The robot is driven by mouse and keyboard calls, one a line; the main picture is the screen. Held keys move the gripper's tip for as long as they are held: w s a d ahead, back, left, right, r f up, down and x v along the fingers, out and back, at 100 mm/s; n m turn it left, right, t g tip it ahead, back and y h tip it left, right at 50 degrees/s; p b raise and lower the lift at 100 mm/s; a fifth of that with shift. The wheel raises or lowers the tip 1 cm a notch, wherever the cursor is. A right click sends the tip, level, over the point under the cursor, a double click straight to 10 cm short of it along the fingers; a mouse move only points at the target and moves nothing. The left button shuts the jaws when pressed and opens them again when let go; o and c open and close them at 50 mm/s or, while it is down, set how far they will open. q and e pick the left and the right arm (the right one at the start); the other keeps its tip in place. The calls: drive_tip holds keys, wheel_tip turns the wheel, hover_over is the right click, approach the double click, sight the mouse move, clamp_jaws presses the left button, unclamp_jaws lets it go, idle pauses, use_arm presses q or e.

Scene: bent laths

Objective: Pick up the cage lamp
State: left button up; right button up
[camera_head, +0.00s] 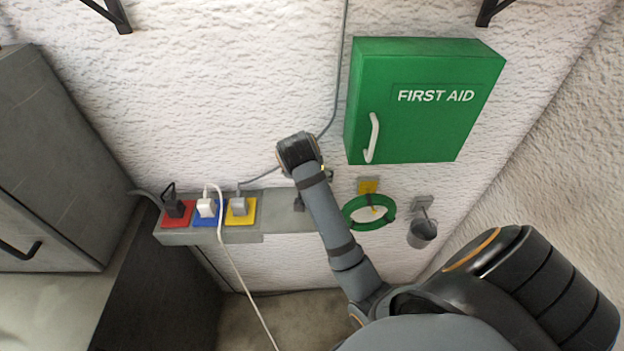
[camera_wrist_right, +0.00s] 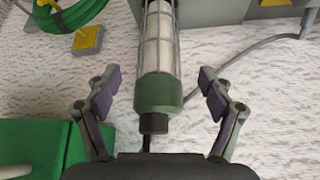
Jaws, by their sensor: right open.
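The cage lamp (camera_wrist_right: 160,60) stands out in the right wrist view, with a pale tube behind bars, a green collar and a dark end piece. It runs from the top edge down to between my fingers. My right gripper (camera_wrist_right: 160,82) is open, one finger on each side of the lamp, with visible gaps at both sides. I cannot tell the depth between fingers and lamp. In the head view my right arm reaches up to the wall, and its wrist hides the lamp and the fingers. My left gripper is not in view.
A green first aid box (camera_head: 425,130) is on the wall right of my wrist. Below it hang a green hose coil (camera_head: 349,219) and a small grey bucket (camera_head: 422,234). A grey ledge (camera_head: 275,222) carries several plugs, with a white cord (camera_head: 235,265) hanging down. A grey cable (camera_wrist_right: 260,45) runs near the lamp.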

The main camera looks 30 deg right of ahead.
drive_tip(key=shift+p+x, duration=1.05)
drive_tip(key=shift+p, duration=0.2)
drive_tip(key=x, duration=0.3)
drive_tip(key=shift+d, duration=0.15)
drive_tip(key=c, duration=0.5)
drive_tip(key=shift+r, duration=0.1)
clamp_jaws()
